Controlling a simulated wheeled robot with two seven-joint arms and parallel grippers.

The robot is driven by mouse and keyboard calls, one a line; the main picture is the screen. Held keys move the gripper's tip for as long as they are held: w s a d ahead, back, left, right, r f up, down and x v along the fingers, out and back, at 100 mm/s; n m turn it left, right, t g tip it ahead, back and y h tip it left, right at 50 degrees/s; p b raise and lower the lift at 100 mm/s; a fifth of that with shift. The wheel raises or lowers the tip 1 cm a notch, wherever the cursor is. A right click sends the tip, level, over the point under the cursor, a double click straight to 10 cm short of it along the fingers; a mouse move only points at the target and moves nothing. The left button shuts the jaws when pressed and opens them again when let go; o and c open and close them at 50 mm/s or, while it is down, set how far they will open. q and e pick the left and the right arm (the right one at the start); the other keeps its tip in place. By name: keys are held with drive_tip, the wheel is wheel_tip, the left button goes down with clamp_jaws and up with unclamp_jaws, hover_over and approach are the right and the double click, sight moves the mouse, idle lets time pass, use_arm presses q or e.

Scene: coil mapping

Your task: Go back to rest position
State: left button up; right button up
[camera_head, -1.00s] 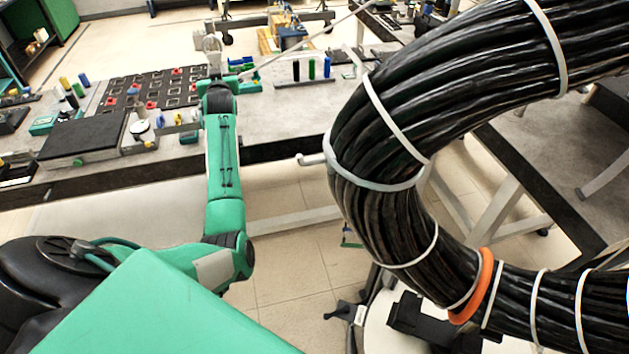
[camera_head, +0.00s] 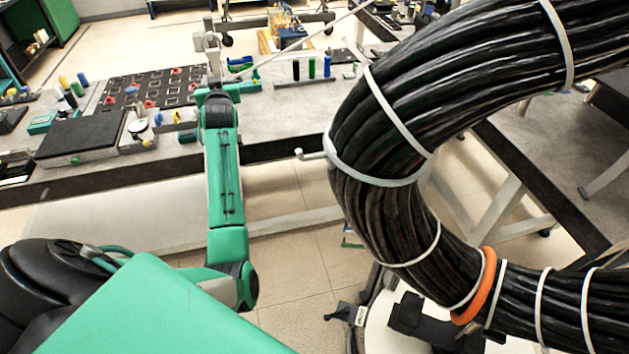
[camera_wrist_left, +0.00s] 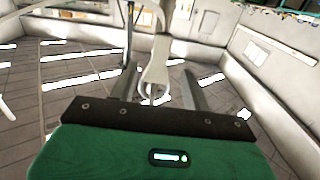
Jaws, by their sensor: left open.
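My left arm, green with black joints, reaches forward over the workbench in the head view. Its gripper (camera_head: 211,48) is small there, above the back part of the bench, and its fingers are hard to make out. In the left wrist view the gripper (camera_wrist_left: 160,88) has its two grey fingers apart. A pale curved shape (camera_wrist_left: 156,60) shows between and beyond the fingers; I cannot tell what it is or whether it touches them. My right gripper is not in view.
A thick black cable bundle (camera_head: 385,215) with white ties and an orange ring (camera_head: 474,287) curves across the right side, right of my left arm. The bench (camera_head: 290,110) holds a dark slotted board (camera_head: 150,88), a black flat box (camera_head: 80,138) and coloured cylinders. Tiled floor (camera_head: 290,250) lies in front.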

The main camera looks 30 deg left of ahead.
use_arm(q)
drive_tip(key=b+v, duration=0.1)
drive_tip(key=v, duration=0.6)
drive_tip(key=shift+b, duration=0.3)
drive_tip(key=shift+s+d, duration=0.15)
